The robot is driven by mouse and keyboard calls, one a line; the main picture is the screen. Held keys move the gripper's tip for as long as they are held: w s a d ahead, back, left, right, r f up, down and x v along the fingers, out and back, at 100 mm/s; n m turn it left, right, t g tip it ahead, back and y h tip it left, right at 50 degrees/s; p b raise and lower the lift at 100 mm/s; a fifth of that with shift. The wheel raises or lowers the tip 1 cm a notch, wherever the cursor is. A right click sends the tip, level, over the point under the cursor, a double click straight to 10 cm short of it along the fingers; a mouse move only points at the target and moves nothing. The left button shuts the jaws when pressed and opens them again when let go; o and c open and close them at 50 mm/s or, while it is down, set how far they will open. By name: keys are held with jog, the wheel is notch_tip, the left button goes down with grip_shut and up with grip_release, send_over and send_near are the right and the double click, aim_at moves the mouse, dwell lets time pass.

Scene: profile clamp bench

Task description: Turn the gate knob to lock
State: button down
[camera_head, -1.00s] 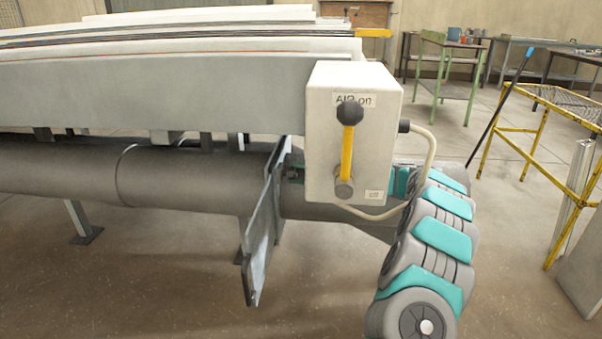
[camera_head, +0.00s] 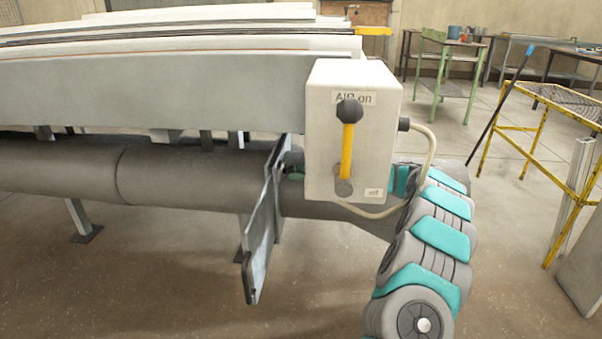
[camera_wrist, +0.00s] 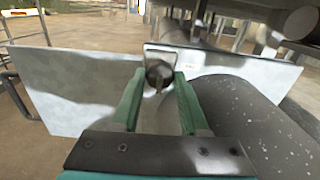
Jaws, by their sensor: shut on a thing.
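The gate (camera_head: 262,240) is a flat grey metal plate hanging below the bench beside the large grey pipe. In the wrist view the gate plate (camera_wrist: 80,88) spreads to both sides of my fingers. The dark round gate knob (camera_wrist: 158,70) sits at the plate's middle, in front of a small pale bracket. My gripper (camera_wrist: 160,80) has its two green fingers on either side of the knob and is shut on it. In the head view the white box hides most of my gripper and the knob. The knob's turn angle cannot be told.
A white box (camera_head: 318,130) labelled AIR, with a yellow lever (camera_head: 347,150) pointing up to "on", stands in front of my wrist. A grey pipe (camera_head: 60,172) runs below the bench. A yellow rack (camera_head: 553,125) stands at right. Floor in front is clear.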

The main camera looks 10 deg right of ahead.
dwell(0.3)
jog(key=shift+c, duration=2.1)
grip_release()
jog(key=shift+d, duration=0.1)
jog(key=v, duration=0.7)
jog(key=shift+d+b, duration=0.25)
jog(key=shift+b, duration=0.05)
jog(key=shift+s, duration=0.1)
